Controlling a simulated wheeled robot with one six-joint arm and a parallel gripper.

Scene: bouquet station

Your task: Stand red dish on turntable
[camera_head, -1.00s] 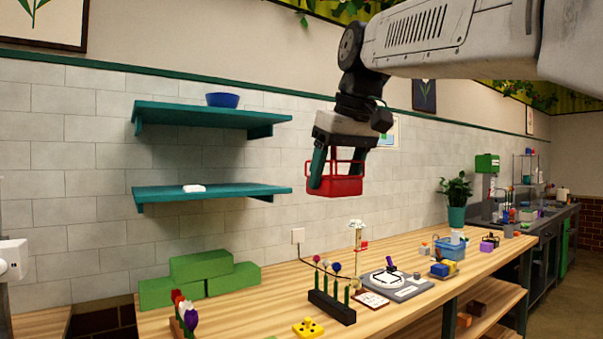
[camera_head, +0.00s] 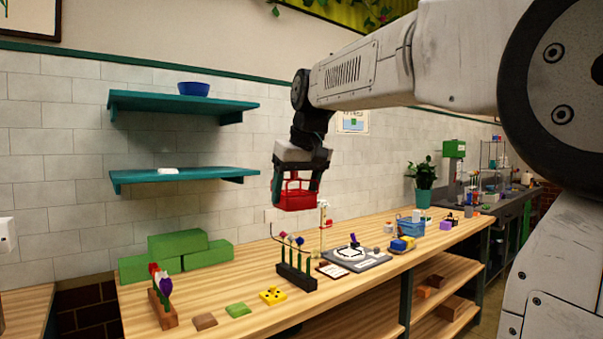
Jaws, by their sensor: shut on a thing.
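The red dish (camera_head: 295,203) has a red frame-like upper part and hangs in the air above the wooden bench. My gripper (camera_head: 296,188) points down and is shut on it, with a dark finger on each side. The turntable (camera_head: 349,254) is a white disc on a grey base on the bench, lower right of the dish in the picture. A small purple and dark thing stands at the disc. The dish and the turntable are clearly apart.
A thin stand with a white flower (camera_head: 323,208) rises close to the dish in the picture. A dark rack (camera_head: 296,277) with several stems stands in front. Green blocks (camera_head: 178,252) lie at the back left. A blue basket (camera_head: 411,227) and small items crowd the right.

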